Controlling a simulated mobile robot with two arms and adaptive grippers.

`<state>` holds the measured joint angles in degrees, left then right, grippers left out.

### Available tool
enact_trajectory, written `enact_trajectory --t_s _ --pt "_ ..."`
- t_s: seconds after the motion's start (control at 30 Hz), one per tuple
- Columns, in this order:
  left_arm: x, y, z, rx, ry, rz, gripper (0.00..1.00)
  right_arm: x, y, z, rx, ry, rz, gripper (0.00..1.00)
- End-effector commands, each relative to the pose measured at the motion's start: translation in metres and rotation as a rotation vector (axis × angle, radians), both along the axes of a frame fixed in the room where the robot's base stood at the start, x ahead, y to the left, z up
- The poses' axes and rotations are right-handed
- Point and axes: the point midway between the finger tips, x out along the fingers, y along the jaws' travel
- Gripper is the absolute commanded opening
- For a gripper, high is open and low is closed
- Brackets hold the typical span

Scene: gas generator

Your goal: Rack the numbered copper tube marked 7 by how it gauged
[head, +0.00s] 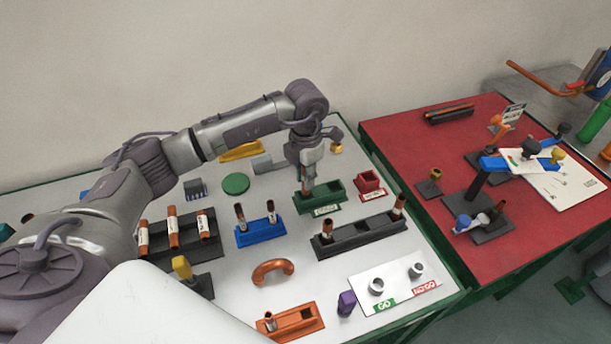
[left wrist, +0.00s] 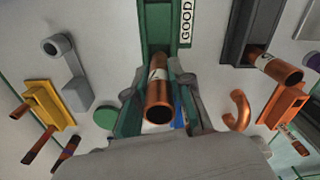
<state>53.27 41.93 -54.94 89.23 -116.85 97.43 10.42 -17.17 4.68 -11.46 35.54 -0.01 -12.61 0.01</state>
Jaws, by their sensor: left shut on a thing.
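My left gripper (head: 306,178) is shut on a copper tube, pointing down at the green rack (head: 334,193). In the left wrist view the tube (left wrist: 158,104) sits upright between the two fingers (left wrist: 157,92), its open end toward the camera. It has a white label band whose mark is too small to read. The green rack (left wrist: 157,28) with its "GOOD" tag lies below the tube. The tube's lower end is at the rack's left part; I cannot tell how deep it sits. The red rack (head: 369,184) stands empty to the right. My right gripper is out of view.
The GO/NO-GO gauge plate (head: 403,299) lies at front right. A dark rack (head: 360,236) and a blue rack (head: 260,236) hold tubes near the green rack. An orange rack (head: 291,324) and copper bend (head: 272,270) are in front. A red-topped table (head: 500,250) adjoins at right.

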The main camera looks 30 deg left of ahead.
Motion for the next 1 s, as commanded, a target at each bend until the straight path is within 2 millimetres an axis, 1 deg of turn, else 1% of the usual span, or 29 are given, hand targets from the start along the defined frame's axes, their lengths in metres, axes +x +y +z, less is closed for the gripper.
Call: enact_trajectory --t_s 0.47,1.0 --pt "0.000 0.000 0.000 0.000 -0.001 0.000 0.00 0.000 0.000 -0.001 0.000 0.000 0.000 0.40" --pt "0.000 0.000 -0.016 0.000 0.000 0.001 0.00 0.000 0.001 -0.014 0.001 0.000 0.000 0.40"
